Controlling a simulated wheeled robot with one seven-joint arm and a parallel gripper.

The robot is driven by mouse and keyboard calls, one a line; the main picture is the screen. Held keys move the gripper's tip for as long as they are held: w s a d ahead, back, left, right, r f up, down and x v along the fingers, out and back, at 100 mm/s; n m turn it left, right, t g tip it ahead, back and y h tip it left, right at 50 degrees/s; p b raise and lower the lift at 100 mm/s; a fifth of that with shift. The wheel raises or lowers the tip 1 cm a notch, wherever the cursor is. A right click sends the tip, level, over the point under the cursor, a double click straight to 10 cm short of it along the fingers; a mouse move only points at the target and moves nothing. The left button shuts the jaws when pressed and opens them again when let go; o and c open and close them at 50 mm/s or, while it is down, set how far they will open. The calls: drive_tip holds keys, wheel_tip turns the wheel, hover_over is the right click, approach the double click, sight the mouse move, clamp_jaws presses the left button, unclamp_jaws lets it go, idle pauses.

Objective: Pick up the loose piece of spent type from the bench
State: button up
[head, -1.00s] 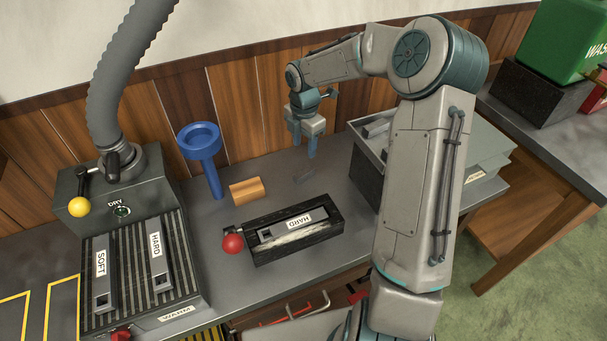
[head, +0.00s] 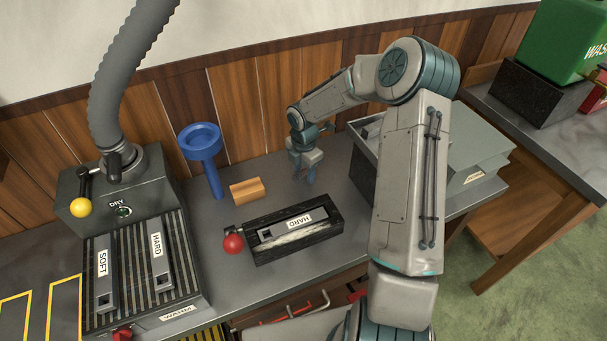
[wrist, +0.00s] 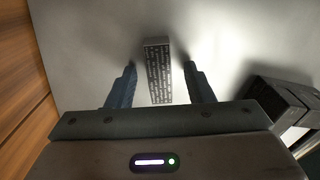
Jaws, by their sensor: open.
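The loose piece of spent type (wrist: 158,72) lies on the grey bench (wrist: 90,40) in the wrist view, a narrow dark block with rows of small raised characters on its face. My gripper (wrist: 158,80) is open, with one blue finger on each side of the type and a gap on both sides. In the head view my gripper (head: 304,178) is low over the bench, behind the black HARD block and right of the wooden block. The type is hidden behind the gripper there. I cannot tell exactly how far the fingertips are above the bench.
The black fixture (head: 292,233) with a HARD mould and red knob stands in front of the gripper. A wooden block (head: 247,190) and blue funnel (head: 202,150) stand left. A grey bin (head: 362,145) stands close on the right. Wood panelling (head: 240,120) rises behind.

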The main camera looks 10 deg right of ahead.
clamp_jaws()
drive_tip(key=shift+r, duration=0.1)
